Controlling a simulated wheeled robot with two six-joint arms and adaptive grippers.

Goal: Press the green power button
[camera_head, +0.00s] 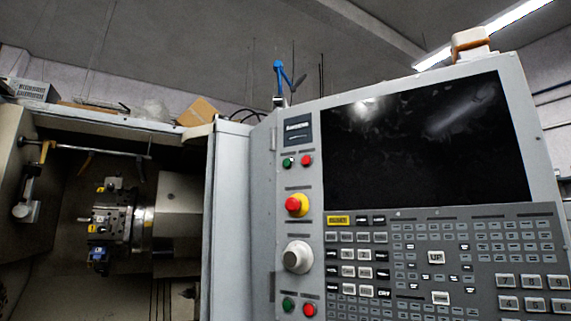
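A grey machine control panel (268,225) fills the right half of the head view. On its left strip, an upper green button (288,162) sits beside a red button (306,160), under a dark label plate. A lower green button (289,304) sits beside another red button (309,309) near the bottom edge. Which green one is the power button, I cannot tell; the labels are too small to read. The panel's screen (425,145) is dark. Neither of my grippers is in view.
A red emergency-stop knob (296,205) on a yellow ring and a round grey dial (297,257) lie between the two button pairs. A keypad (440,260) spreads below the screen. At the left, the machine's chamber is open, with a turret (110,220) inside.

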